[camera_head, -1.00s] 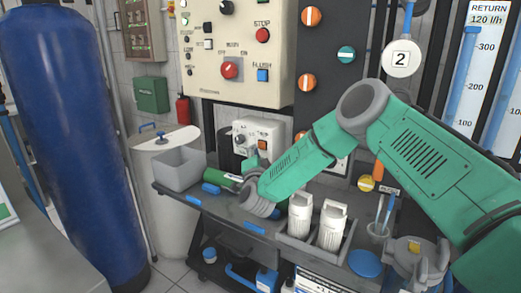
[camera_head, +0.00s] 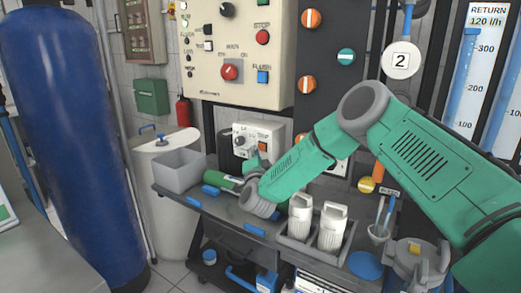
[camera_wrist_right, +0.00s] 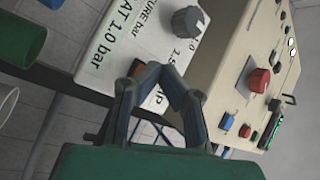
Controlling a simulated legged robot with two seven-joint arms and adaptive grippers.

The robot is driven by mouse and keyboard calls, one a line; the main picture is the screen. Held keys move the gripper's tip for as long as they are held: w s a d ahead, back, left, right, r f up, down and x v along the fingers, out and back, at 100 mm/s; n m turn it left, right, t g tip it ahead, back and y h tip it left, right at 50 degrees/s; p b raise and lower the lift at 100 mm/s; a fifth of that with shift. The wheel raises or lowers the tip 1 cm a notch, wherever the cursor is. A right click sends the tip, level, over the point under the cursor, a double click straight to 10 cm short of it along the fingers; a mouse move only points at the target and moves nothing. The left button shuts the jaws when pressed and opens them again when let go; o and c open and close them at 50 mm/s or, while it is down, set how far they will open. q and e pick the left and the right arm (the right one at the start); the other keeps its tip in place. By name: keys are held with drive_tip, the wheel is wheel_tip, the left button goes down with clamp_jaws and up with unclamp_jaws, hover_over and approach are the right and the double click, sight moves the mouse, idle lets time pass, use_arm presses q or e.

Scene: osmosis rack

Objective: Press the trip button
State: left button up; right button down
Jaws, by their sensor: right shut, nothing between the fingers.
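A small white control box (camera_head: 268,134) with a grey knob (camera_head: 240,141) and an orange button (camera_head: 262,147) stands behind the black cart, under the large panel. In the right wrist view, its white face (camera_wrist_right: 112,48) has printed pressure text and the knob (camera_wrist_right: 187,21). The orange button (camera_wrist_right: 137,68) shows partly there, beside the fingertips. My right gripper (camera_wrist_right: 152,72) is shut and empty, its tips over the box face; contact cannot be told. In the head view my right gripper (camera_head: 256,155) is small and partly covers the button. My left gripper is not in view.
The large beige panel (camera_head: 240,85) above carries a red knob, a red STOP button and a blue FLUSH button. The cart (camera_head: 215,205) holds a grey bin (camera_head: 180,170), a green bottle (camera_head: 222,180) and white filter housings (camera_head: 333,225). A blue tank (camera_head: 70,140) stands left.

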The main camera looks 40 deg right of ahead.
drive_tip(key=shift+d, duration=0.15)
idle(0.4)
drive_tip(key=shift+w+d+r, duration=0.1)
drive_tip(key=shift+w+d, duration=0.05)
drive_tip(key=shift+d, duration=0.1)
drive_tip(key=shift+w+d, duration=0.15)
drive_tip(key=shift+d, duration=0.25)
idle(0.7)
idle(0.3)
drive_tip(key=shift+s+a, duration=0.35)
drive_tip(key=shift+a, duration=0.5)
drive_tip(key=a, duration=0.1)
drive_tip(key=s+a, duration=0.1)
drive_tip(key=a, duration=0.1)
drive_tip(key=s+a, duration=0.1)
drive_tip(key=shift+a, duration=0.3)
idle(0.6)
